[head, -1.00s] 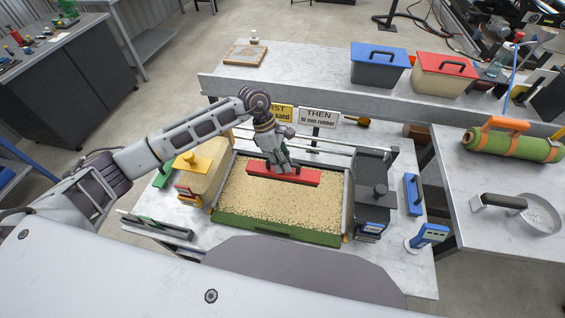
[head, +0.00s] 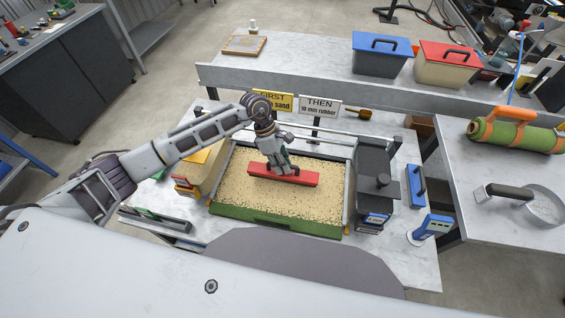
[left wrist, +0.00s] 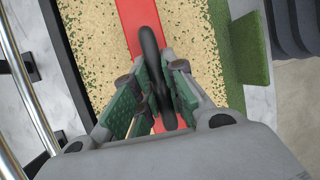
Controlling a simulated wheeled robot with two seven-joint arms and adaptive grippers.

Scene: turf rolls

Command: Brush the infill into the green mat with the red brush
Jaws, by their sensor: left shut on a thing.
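The red brush (head: 300,179) lies across the upper middle of the mat, on the sand-coloured infill (head: 275,203). It also shows in the left wrist view (left wrist: 138,14) with its dark handle (left wrist: 150,50). The green mat (head: 275,226) shows as a bare green strip along the tray's near edge; infill covers most of the rest. My left gripper (head: 281,168) is shut on the brush's handle from above. In the left wrist view its green finger pads (left wrist: 155,95) stand on both sides of the handle. My right gripper is not in view.
A yellow-lidded bin (head: 195,165) stands left of the tray and a dark grey box (head: 376,180) right of it. Signs (head: 320,106) and rails stand behind. Blue tools (head: 416,187) lie at the right. A turf roll (head: 515,136) lies on the right table.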

